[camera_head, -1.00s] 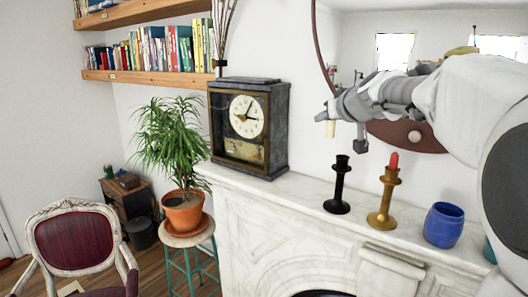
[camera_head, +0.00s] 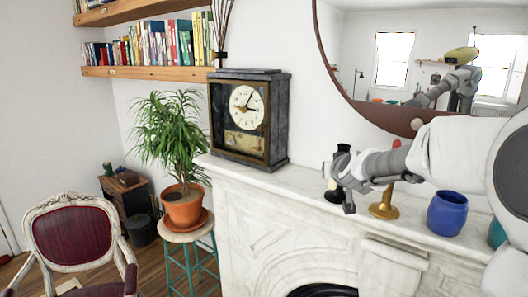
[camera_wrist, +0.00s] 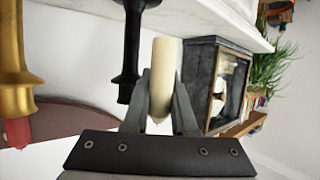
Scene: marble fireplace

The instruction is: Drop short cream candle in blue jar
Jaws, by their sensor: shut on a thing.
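The short cream candle (camera_wrist: 165,75) is between the two fingers of my gripper (camera_wrist: 162,108) in the wrist view, which shows the scene upside down. My gripper is shut on it. In the head view my gripper (camera_head: 331,170) is low over the mantel, in front of the black candlestick, and the candle can hardly be made out there. The blue jar (camera_head: 447,214) stands upright on the mantel, to the right of my gripper and apart from it. The jar does not show in the wrist view, and its inside cannot be seen.
The black candlestick (camera_head: 343,158) is partly hidden behind my gripper. A gold candlestick (camera_head: 384,209) with a red candle stands between it and the jar, partly behind my arm. A clock (camera_head: 248,120) stands to the left. A teal object (camera_head: 497,233) is right of the jar.

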